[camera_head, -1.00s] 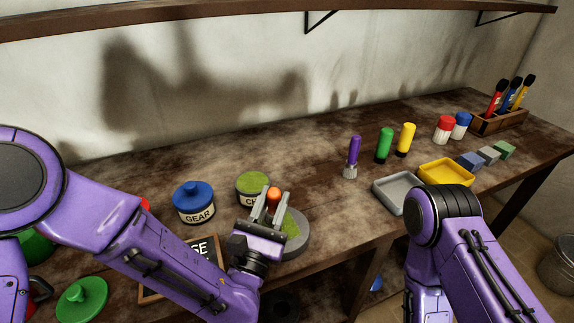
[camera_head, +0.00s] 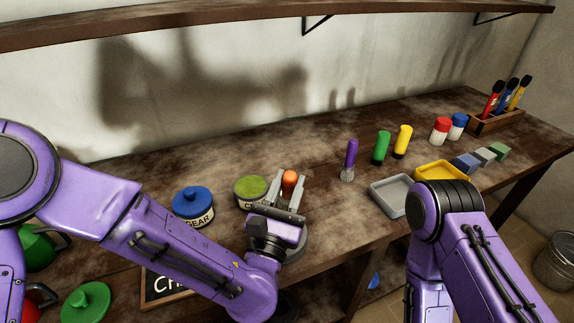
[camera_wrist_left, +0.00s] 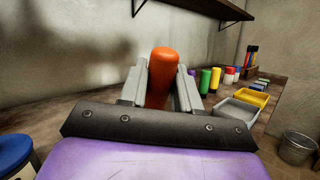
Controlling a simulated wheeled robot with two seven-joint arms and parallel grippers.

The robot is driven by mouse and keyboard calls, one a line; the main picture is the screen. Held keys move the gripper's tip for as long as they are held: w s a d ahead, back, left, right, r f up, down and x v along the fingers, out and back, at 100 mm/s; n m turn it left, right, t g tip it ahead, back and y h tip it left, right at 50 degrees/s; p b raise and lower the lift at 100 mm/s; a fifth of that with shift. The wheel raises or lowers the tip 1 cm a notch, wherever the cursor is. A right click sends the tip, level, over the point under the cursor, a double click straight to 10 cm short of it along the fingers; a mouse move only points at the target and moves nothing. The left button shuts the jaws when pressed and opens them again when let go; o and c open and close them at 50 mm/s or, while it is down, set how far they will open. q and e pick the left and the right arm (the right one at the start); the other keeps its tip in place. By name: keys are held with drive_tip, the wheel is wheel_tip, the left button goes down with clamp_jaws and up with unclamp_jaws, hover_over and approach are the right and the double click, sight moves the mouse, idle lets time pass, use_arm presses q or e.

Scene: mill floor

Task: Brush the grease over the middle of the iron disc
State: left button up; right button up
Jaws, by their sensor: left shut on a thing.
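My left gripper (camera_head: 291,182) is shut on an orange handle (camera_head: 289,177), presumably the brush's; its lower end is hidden. The handle (camera_wrist_left: 162,75) stands upright between the fingers in the left wrist view. The grey iron disc (camera_head: 298,247) lies on the bench under my left gripper, which covers most of it, so its middle and any grease there are hidden. An open tin (camera_head: 252,205) with a green top and a label starting with C stands just left of the gripper. My right arm shows at the right; its gripper is out of view.
A blue-lidded GEAR tin (camera_head: 193,208) stands further left, with a chalkboard sign (camera_head: 160,287) and a green lid (camera_head: 86,301) nearer. Purple (camera_head: 351,155), green (camera_head: 381,147) and yellow (camera_head: 402,140) upright tools, a grey tray (camera_head: 390,198) and a yellow tray (camera_head: 436,170) stand right.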

sight(286, 179)
use_arm(q)
drive_tip(key=shift+r+p, duration=0.9)
drive_tip(key=shift+r, duration=0.7)
